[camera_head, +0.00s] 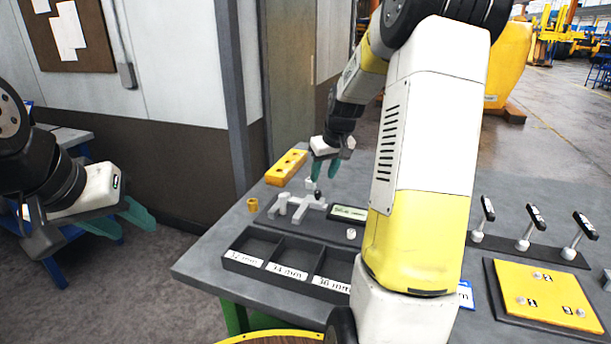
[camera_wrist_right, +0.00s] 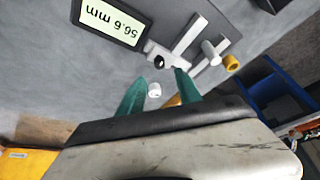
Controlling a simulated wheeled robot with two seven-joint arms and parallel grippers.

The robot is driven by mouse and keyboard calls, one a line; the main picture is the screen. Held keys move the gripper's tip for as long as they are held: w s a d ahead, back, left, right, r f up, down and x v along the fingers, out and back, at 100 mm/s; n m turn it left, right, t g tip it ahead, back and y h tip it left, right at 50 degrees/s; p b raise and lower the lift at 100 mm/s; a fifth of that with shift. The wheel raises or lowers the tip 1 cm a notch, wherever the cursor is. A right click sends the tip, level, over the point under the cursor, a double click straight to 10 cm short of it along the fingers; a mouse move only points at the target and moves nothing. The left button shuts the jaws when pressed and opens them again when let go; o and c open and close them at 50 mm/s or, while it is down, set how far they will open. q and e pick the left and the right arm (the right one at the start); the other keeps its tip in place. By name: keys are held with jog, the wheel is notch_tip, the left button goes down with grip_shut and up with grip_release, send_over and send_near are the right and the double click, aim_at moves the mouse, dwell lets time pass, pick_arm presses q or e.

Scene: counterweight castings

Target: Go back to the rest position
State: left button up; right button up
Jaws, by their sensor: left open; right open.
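My right gripper (camera_head: 325,168) is open, with green fingers pointing down above the workbench, just behind a grey measuring fixture (camera_head: 300,207). In the right wrist view the open fingers (camera_wrist_right: 160,88) hold nothing; a small white cylinder (camera_wrist_right: 154,90) shows between them in the picture, apart from both. The fixture (camera_wrist_right: 188,42) is beyond the fingertips. My left gripper (camera_head: 125,217) is open and empty at the far left, over the floor beside the bench. My right arm hides part of the bench and the right end of the labelled tray (camera_head: 247,262).
A display (camera_head: 348,213), a white piece (camera_head: 351,233) and a yellow bushing (camera_head: 252,204) are near the fixture. A yellow block (camera_head: 286,167) lies behind it. Right of my arm are several upright handles (camera_head: 525,232) and a yellow plate (camera_head: 545,296). A blue bin (camera_wrist_right: 275,95) shows in the wrist view.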

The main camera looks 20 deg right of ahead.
jog(key=s+a+r, duration=0.4)
jog(key=s, duration=0.5)
jog(key=s+a+r+t+y, duration=0.1)
jog(key=s+a+r, duration=0.2)
jog(key=s, duration=0.6)
jog(key=s+a+r+m, duration=0.1)
jog(key=s+a+r, duration=0.3)
jog(key=s, duration=0.6)
jog(key=shift+a+r+t+y, duration=0.3)
jog(key=shift+a, duration=0.95)
